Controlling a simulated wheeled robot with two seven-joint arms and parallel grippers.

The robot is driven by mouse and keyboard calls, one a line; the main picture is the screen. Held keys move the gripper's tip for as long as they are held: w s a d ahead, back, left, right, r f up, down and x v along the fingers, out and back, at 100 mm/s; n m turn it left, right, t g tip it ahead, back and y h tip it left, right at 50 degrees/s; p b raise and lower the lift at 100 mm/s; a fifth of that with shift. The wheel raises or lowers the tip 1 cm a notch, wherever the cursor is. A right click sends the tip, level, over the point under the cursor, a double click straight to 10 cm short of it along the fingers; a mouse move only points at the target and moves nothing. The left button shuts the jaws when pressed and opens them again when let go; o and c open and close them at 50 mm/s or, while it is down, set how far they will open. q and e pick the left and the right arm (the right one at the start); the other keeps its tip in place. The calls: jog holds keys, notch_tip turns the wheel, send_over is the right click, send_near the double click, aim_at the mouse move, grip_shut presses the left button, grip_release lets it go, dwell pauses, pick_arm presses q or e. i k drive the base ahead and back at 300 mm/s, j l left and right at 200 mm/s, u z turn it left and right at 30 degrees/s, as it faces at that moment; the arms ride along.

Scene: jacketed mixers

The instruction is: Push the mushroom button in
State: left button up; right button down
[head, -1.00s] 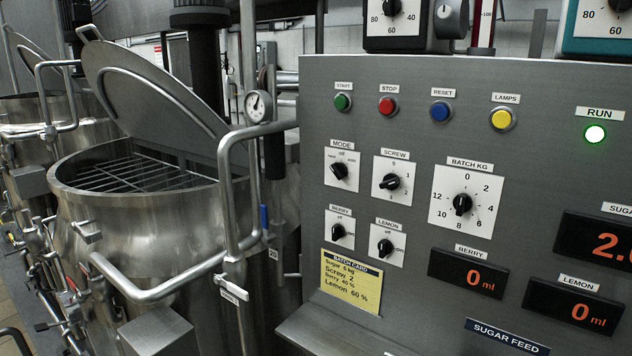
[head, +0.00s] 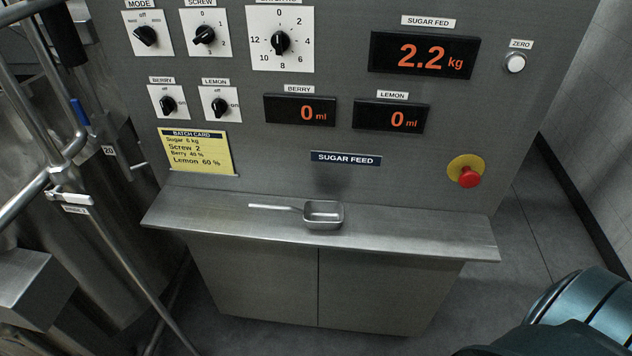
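The red mushroom button (head: 469,177) with its yellow backing disc (head: 458,165) is on the lower right of the grey control panel (head: 340,110), near its right edge. It stands out from the disc, and nothing covers it. A dark teal part of my own arm shows at the bottom right corner, below and to the right of the button and apart from it. Neither gripper's fingers are in the head view.
A steel shelf (head: 400,233) juts out below the panel, with a metal scoop (head: 323,214) on it. A white zero button (head: 515,62) sits above right of the mushroom button. Steel pipes (head: 35,185) and the mixer stand at left. Open floor (head: 550,225) lies at right.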

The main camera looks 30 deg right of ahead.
aim_at(469, 179)
jog(key=z, duration=1.85)
